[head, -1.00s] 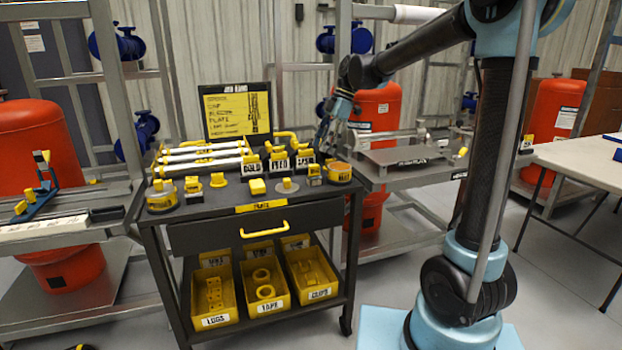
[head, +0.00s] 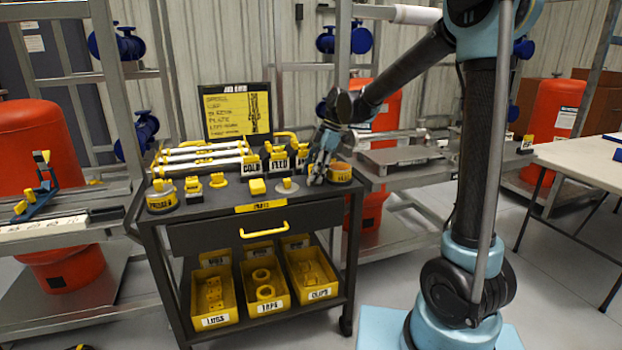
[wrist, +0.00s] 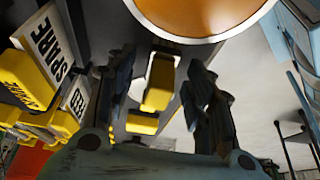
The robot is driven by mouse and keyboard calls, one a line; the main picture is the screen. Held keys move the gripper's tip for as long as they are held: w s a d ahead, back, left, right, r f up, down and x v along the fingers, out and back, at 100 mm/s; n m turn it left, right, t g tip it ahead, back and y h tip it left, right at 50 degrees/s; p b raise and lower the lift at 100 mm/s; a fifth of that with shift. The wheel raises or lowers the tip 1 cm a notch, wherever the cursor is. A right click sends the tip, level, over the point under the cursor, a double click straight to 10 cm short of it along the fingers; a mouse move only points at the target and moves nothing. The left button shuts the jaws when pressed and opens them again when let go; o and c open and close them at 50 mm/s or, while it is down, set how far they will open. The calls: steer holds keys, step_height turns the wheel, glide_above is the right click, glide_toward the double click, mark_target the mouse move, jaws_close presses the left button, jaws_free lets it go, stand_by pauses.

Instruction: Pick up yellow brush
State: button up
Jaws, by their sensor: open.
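My gripper (head: 317,180) is low over the right end of the black cart's top, pointing down. In the wrist view the two dark fingers (wrist: 165,100) are apart, with a yellow block-like piece (wrist: 158,85) between and beyond them. It looks like the yellow brush, with a second yellow part (wrist: 142,123) just below it. Neither finger clearly touches it. In the head view my gripper hides this piece.
A round yellow-orange container (head: 340,172) stands close right of my gripper; its rim (wrist: 205,38) fills the wrist view's top. Labelled yellow blocks (head: 279,163) stand left of it, one reading SPARE (wrist: 45,40).

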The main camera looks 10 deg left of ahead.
jaws_close()
steer(key=shift+r, duration=0.1)
step_height(320, 180, up, 10)
steer(key=shift+f, duration=0.1)
stand_by(0.6)
steer(key=c, duration=0.7)
jaws_free()
steer(key=c, duration=0.3)
